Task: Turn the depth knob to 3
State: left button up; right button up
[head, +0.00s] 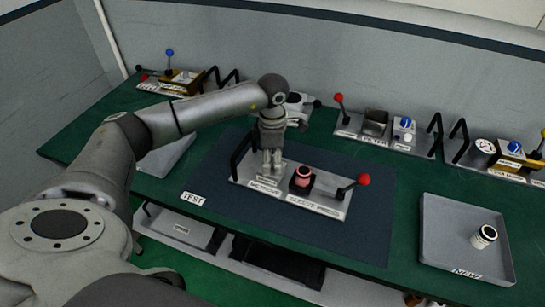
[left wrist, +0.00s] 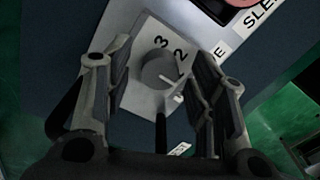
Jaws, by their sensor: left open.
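The grey round depth knob (left wrist: 158,70) sits on a light square plate (left wrist: 145,104) in the left wrist view. The digits 3 and 2 are printed above it and to its upper right. Its white pointer line points right and slightly down, below the 2. My left gripper (left wrist: 161,82) is open, with one finger on each side of the knob; I cannot tell whether they touch it. In the head view, my left gripper (head: 272,172) points down at the left part of the sleeve press unit (head: 329,199) and hides the knob. My right gripper is not in view.
Beside the knob, a pink-red sleeve (head: 303,175) sits in a dark holder, and a red-ball lever (head: 363,180) stands to its right. A black handle (head: 243,148) is left of my gripper. A grey tray (head: 450,235) holds a ringed cylinder (head: 484,236). Other stations line the back.

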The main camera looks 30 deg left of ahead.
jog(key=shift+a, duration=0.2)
pick_arm(q)
jog(key=shift+c, duration=0.9)
jog(key=c, duration=0.8)
jog(key=shift+c, duration=0.2)
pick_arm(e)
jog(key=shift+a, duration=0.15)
